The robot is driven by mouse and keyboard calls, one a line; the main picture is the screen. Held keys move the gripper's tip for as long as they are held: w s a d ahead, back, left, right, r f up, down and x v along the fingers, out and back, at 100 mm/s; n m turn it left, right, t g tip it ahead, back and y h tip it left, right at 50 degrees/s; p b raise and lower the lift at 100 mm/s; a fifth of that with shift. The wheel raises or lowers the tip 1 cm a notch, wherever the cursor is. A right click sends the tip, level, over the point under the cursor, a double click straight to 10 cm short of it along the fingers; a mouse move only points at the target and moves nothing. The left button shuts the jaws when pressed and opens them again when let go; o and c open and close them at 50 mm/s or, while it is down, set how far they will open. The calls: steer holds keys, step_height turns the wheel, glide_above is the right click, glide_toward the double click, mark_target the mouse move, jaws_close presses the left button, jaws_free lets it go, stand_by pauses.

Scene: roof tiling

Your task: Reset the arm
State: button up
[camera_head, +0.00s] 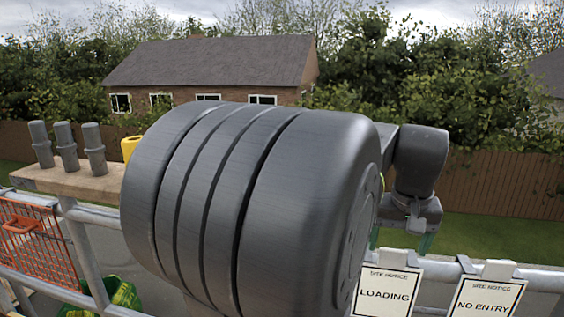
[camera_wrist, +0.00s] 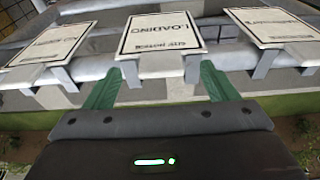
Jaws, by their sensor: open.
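My gripper (camera_head: 401,244) hangs at the right of my arm in the head view, fingers downward, behind the rail with the signs. Its two green fingers are apart with nothing between them that I can see held. In the wrist view my gripper (camera_wrist: 158,78) is open too, its fingers at either side of the clip of the LOADING sign (camera_wrist: 160,34). I cannot tell how far apart they are in depth. My large dark grey arm link hides the middle of the head view.
The LOADING sign (camera_head: 386,292) and NO ENTRY sign (camera_head: 487,298) hang on a metal rail. Lawn and fence lie beyond.

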steer(key=s+a, duration=0.2)
steer(key=s, duration=0.8)
steer(key=shift+s+a, duration=0.15)
steer(key=shift+a, duration=0.1)
steer(key=shift+f, duration=0.1)
